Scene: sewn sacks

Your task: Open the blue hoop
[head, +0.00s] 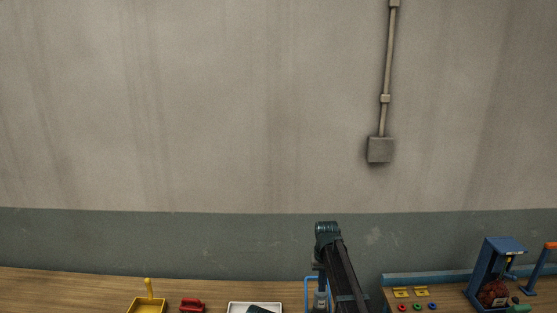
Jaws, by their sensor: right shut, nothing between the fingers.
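A thin blue frame (306,291) stands on the wooden bench near the bottom middle, partly behind my right arm. It may be the blue hoop, but its lower part is cut off by the picture edge. My right gripper (320,302) hangs down from the raised wrist, in front of the frame. It is shut and empty. I cannot tell whether it touches the frame. A blue upright stand (483,272) with a brown-red sack-like bundle (493,293) in it is at the right. My left gripper is out of view.
At right are yellow pieces (402,292), small coloured rings (418,307) and an orange-topped blue post (541,266). A wall closes the back.

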